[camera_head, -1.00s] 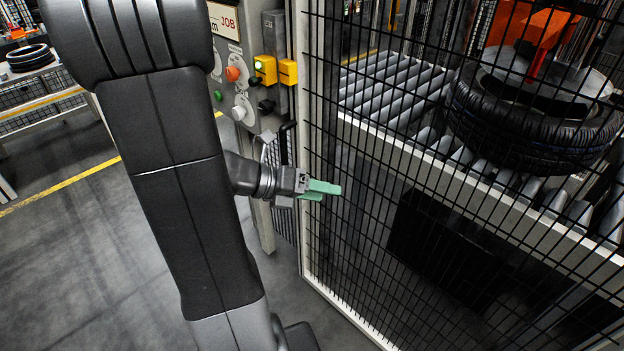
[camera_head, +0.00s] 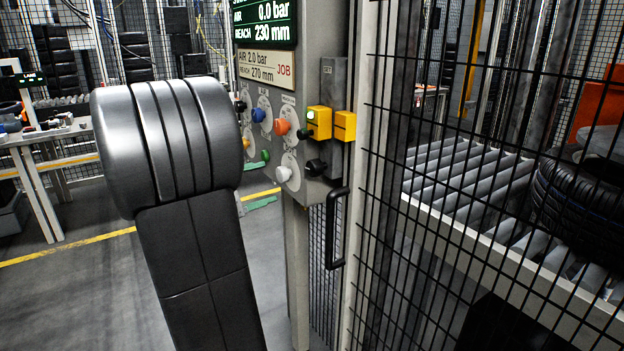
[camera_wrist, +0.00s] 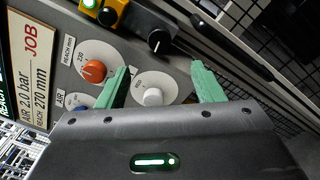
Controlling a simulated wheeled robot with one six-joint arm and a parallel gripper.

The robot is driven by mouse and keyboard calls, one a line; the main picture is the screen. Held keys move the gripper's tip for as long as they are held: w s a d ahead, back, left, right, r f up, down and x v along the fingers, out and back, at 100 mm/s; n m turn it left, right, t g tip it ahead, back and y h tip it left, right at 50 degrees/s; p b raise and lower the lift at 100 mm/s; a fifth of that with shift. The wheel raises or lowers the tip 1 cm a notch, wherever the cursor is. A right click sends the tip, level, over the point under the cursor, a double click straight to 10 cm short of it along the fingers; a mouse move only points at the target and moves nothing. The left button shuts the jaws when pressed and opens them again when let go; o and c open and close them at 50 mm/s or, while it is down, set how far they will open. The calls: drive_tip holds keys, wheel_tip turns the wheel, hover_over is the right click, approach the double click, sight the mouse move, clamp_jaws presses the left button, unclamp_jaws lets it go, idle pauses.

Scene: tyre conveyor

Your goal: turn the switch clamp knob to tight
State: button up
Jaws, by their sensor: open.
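My gripper (camera_head: 261,182) is open and empty, its green fingers in front of the lower part of the control panel. In the wrist view the fingers (camera_wrist: 163,85) are spread, with a white knob (camera_wrist: 153,96) on a round white dial showing between them. I cannot tell whether they touch it. The white knob also shows in the head view (camera_head: 283,174). A black knob (camera_wrist: 159,41) with a white mark sits on a dark box beside the panel; it shows in the head view too (camera_head: 315,167). I cannot read which knob is the clamp switch.
An orange knob (camera_wrist: 95,71) and a blue knob (camera_wrist: 78,101) sit beside the white one. Yellow button boxes (camera_head: 319,123) are above the black knob. A black handle (camera_head: 337,228) and mesh fence (camera_head: 400,270) stand to the right. Open floor lies left.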

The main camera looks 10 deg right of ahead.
sight(311, 169)
drive_tip(key=x, duration=1.3)
drive_tip(key=shift+w+d, duration=0.15)
drive_tip(key=shift+d, duration=0.15)
drive_tip(key=c, duration=1)
